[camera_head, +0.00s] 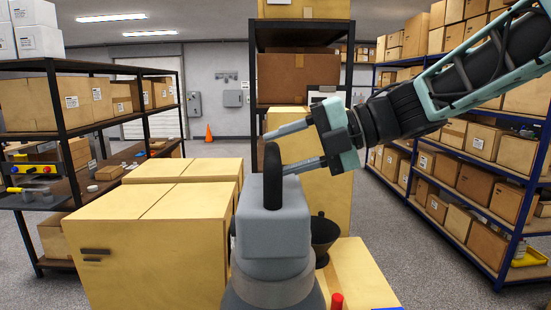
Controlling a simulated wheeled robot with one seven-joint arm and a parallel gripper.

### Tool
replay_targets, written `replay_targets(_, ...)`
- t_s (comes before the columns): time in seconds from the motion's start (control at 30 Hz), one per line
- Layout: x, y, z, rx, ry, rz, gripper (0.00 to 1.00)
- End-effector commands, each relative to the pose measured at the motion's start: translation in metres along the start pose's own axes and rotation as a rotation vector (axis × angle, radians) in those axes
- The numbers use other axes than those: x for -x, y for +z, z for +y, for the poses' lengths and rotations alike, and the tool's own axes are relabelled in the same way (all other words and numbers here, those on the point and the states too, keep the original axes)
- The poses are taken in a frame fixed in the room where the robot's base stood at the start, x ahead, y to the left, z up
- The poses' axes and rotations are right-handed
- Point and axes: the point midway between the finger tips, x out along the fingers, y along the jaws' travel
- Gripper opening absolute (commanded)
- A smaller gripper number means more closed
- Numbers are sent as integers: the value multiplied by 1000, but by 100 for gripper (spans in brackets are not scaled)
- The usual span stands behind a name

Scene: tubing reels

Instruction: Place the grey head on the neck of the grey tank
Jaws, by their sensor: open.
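The grey head (272,228) is a boxy block with an upright black handle (272,178) on top. It stands upright at the bottom centre, directly above the rounded grey tank (268,296). The neck is hidden, so I cannot tell how fully the head is seated. My gripper (275,152) is open and reaches in from the right at the handle. One finger lies just above the handle's top, and the other ends beside its right edge. I cannot tell whether either finger touches it.
A black funnel-shaped thing (323,236) stands close right of the head. A red-topped thing (337,301) is at the bottom edge. Large cardboard boxes (150,235) stand at left. Loaded shelves line both sides; an orange cone (209,133) stands far back.

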Motion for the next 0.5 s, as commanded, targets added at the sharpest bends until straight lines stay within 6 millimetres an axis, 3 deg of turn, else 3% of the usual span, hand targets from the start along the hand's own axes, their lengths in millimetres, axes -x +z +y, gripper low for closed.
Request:
replay_targets(0.3,67,0,-3,2,0,-5,47)
replay_targets(0.5,92,0,-2,0,0,-3,47)
